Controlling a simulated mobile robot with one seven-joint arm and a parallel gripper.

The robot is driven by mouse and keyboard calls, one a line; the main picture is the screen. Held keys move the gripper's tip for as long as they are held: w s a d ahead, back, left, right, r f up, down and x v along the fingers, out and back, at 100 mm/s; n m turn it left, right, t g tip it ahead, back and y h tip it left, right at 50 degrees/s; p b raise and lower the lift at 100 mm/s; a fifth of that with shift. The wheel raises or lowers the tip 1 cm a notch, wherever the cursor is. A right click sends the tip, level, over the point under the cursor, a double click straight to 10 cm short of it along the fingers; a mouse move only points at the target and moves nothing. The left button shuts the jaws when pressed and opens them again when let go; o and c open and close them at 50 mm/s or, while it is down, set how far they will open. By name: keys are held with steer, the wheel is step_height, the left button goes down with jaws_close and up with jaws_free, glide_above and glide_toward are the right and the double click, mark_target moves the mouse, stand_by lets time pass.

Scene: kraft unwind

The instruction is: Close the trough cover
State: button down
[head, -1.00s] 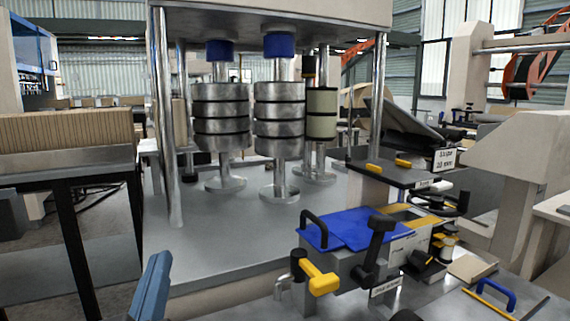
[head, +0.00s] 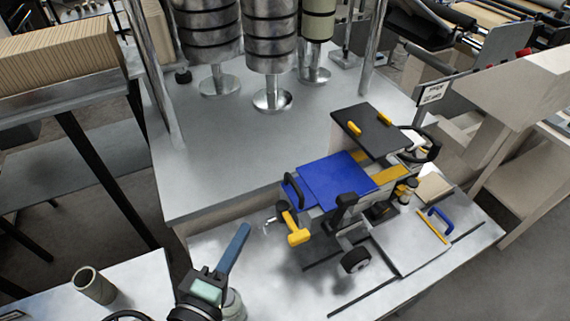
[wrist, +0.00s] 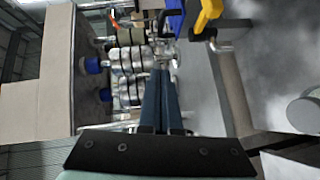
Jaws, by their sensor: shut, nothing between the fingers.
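The trough cover appears to be the flat blue plate (head: 338,181) with a black handle (head: 293,190) at its left end. It lies on top of the small bench unit, beside a yellow strip (head: 390,175). I cannot tell whether it is fully closed. A blue part, likely the same cover, shows at the top of the wrist view (wrist: 192,12). My gripper (head: 243,230) is at the lower left of the unit, apart from it, with its blue fingers pointing up. In the wrist view my gripper (wrist: 162,75) has its fingers together and empty.
A yellow-handled lever (head: 298,235) and a black knob post (head: 346,200) stand at the unit's front. A black plate (head: 372,130) with yellow grips sits behind. Metal rollers (head: 270,35) stand at the back. A cardboard tube (head: 93,285) stands at lower left.

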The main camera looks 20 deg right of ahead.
mark_target(316, 193)
steer(key=p+x, duration=0.1)
steer(key=x, duration=0.3)
steer(key=s+d+p+x, duration=0.1)
steer(key=p+x, duration=0.1)
steer(key=x, duration=0.2)
steer(key=p+x, duration=0.1)
steer(key=x, duration=0.3)
steer(key=shift+s+d, duration=0.3)
steer(key=shift+d, duration=0.05)
steer(key=shift+d+f, duration=0.2)
steer(key=shift+d, duration=0.3)
steer(key=d, duration=0.8)
steer(key=shift+w+d, duration=0.1)
steer(key=shift+w, duration=0.05)
